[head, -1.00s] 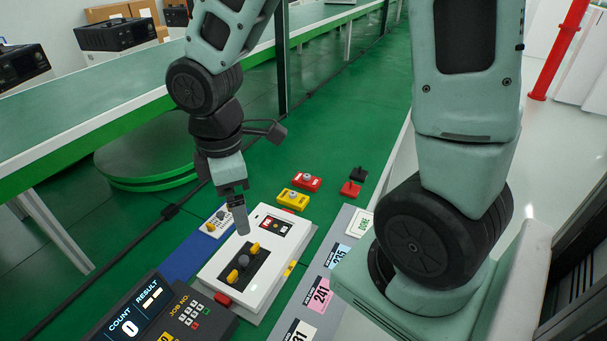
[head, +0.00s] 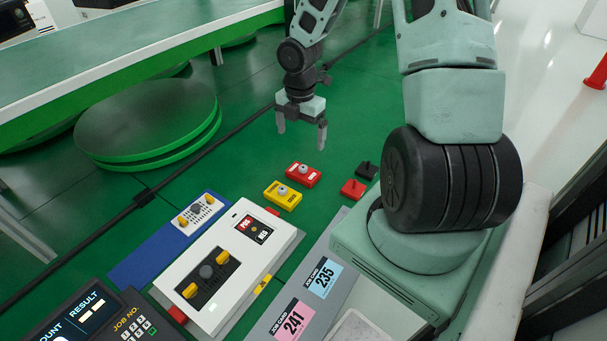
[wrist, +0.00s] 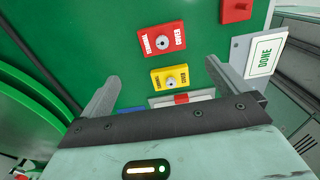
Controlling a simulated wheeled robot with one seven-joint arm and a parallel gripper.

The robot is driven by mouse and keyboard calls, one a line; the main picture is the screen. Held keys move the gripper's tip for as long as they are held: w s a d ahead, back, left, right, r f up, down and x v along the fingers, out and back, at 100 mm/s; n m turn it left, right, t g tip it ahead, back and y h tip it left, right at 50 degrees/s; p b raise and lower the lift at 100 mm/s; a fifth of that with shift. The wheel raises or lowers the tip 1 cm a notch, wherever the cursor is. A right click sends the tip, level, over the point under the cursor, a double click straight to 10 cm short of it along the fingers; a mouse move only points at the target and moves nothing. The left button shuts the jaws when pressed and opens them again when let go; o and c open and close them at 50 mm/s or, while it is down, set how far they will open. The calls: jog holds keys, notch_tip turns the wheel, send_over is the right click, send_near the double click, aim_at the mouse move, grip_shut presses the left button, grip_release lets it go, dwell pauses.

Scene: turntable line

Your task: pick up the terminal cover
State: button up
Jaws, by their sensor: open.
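The terminal cover (head: 303,176) is a small red block with a round grey knob on top, lying on the green surface. In the wrist view the red cover (wrist: 161,40) shows "TERMINAL COVER" lettering and lies beyond the fingertips. A similar yellow block (head: 283,196) with a knob lies just in front of it; it also shows in the wrist view (wrist: 170,78), its lettering too small to read surely. My gripper (head: 302,137) is open and empty, fingers pointing down, above and behind the red cover. It also shows in the wrist view (wrist: 160,78).
A white unit (head: 228,262) with yellow and grey parts stands in front. A smaller white piece (head: 198,213) sits on a blue mat. Red (head: 353,188) and black (head: 367,170) pieces lie to the right. Job cards (head: 324,278) lie on a grey strip. A round green turntable (head: 145,120) is left.

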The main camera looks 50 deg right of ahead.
jog(key=b, duration=0.1)
send_over(301, 170)
jog(key=f, duration=0.7)
jog(key=shift+w+d+f, duration=0.25)
jog(key=shift+w+f, duration=0.05)
jog(key=f, duration=0.3)
jog(key=f+b, duration=0.1)
jog(key=shift+s+a+f, duration=0.25)
jog(key=shift+s, duration=0.05)
jog(key=shift+f, duration=0.55)
jog(key=c, duration=0.9)
